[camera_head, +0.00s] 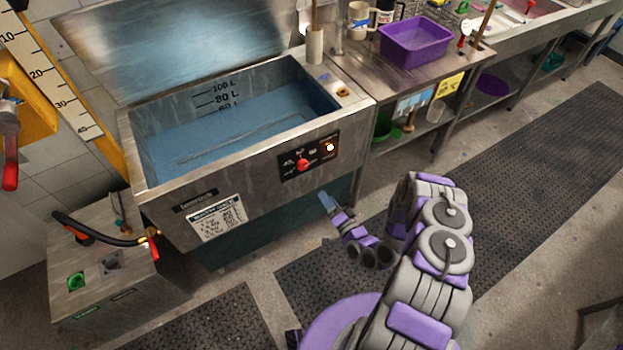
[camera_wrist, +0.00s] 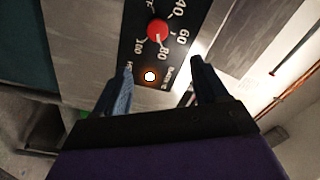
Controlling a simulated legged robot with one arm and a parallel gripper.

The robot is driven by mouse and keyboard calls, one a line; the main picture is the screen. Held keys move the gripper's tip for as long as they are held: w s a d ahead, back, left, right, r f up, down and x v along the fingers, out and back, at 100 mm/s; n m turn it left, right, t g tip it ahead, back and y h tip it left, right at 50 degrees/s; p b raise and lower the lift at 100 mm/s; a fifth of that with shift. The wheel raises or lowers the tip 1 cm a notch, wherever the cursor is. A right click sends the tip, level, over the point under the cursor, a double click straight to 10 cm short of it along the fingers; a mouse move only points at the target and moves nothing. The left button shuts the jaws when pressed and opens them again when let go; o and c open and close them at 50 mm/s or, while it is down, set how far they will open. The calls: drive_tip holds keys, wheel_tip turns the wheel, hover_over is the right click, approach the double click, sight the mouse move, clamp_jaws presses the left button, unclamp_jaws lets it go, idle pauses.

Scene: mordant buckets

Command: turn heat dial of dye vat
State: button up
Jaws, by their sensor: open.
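The dye vat (camera_head: 255,175) is a steel tank holding blue liquid, at the left centre of the head view. Its red heat dial (camera_head: 303,165) sits on a black panel on the front face, beside a lit indicator (camera_head: 330,147). In the wrist view the red dial (camera_wrist: 157,31) is above the jaws, with numbers around it, and the glowing indicator (camera_wrist: 150,76) shows between the fingers. My gripper (camera_head: 325,198) is in front of the vat, below the panel and apart from the dial. In the wrist view its two fingers (camera_wrist: 160,82) are spread and empty.
A steel counter right of the vat carries a purple basin (camera_head: 415,42) and a mug (camera_head: 359,20). A grey box with a black hose (camera_head: 95,237) stands at the left. Dark mats (camera_head: 500,165) cover the floor; the right side is open.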

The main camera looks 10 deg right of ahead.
drive_tip(key=n+b, duration=0.2)
drive_tip(key=n, duration=0.3)
drive_tip(key=n+b, duration=0.1)
drive_tip(key=n, duration=0.5)
approach(304, 167)
drive_tip(key=x, duration=0.8)
drive_tip(key=shift+w+f, duration=0.15)
drive_tip(key=shift+w, duration=0.1)
drive_tip(key=c, duration=1.1)
drive_tip(key=shift+o, duration=0.2)
drive_tip(key=shift+f+n+b, duration=0.1)
drive_tip(key=shift+n+b, duration=0.6)
drive_tip(key=shift+b, duration=0.1)
drive_tip(key=o, duration=1.1)
drive_tip(key=shift+c, duration=0.2)
